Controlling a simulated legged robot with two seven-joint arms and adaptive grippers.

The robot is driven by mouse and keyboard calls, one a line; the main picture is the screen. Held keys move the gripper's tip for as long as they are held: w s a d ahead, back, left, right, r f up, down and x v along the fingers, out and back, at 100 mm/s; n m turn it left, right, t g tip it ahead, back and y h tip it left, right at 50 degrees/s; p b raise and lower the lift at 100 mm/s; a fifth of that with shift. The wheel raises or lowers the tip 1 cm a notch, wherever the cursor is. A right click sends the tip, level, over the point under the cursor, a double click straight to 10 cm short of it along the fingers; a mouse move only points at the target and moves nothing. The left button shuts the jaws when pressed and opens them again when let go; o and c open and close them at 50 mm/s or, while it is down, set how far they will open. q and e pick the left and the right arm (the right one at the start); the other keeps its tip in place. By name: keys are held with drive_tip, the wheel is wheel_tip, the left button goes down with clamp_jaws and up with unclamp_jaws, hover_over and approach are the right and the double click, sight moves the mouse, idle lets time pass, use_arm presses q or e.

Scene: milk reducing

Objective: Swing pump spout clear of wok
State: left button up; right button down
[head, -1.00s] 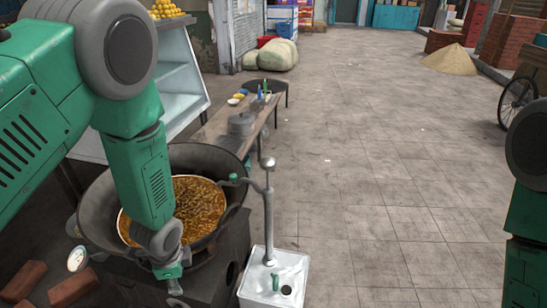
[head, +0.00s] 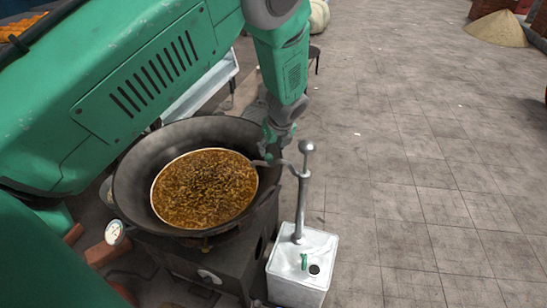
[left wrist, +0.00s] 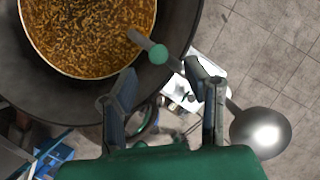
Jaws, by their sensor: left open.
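The pump is a white box-shaped can (head: 302,262) with an upright metal column (head: 301,205) and a round knob on top. Its thin spout (head: 287,164) reaches left to the right rim of the wok (head: 135,165); the wok holds brown simmering food. In the left wrist view the spout tip (left wrist: 140,40) with a green ball overlaps the food, and the knob (left wrist: 260,132) is at lower right. My left gripper (head: 276,140) is beside the spout, above the wok's right rim. Its fingers (left wrist: 165,85) are apart and hold nothing; contact with the spout is unclear. My right gripper is out of view.
The wok sits on a dark stove (head: 215,265). A round dial (head: 115,232) is at its left and bricks (head: 100,252) lie beyond. My left arm covers much of the upper left. Paved floor to the right is clear up to a sand pile (head: 497,28).

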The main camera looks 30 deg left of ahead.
sight(269, 155)
use_arm(q)
drive_tip(key=x, duration=0.4)
drive_tip(key=shift+a+f+b, duration=0.3)
drive_tip(key=shift+a, duration=0.05)
drive_tip(key=shift+f, duration=0.25)
drive_tip(key=shift+w+d+f, duration=0.1)
drive_tip(key=shift+d, duration=0.3)
drive_tip(key=shift+a, duration=0.25)
clamp_jaws()
drive_tip(key=shift+a+f, duration=0.1)
drive_tip(key=shift+a, duration=0.1)
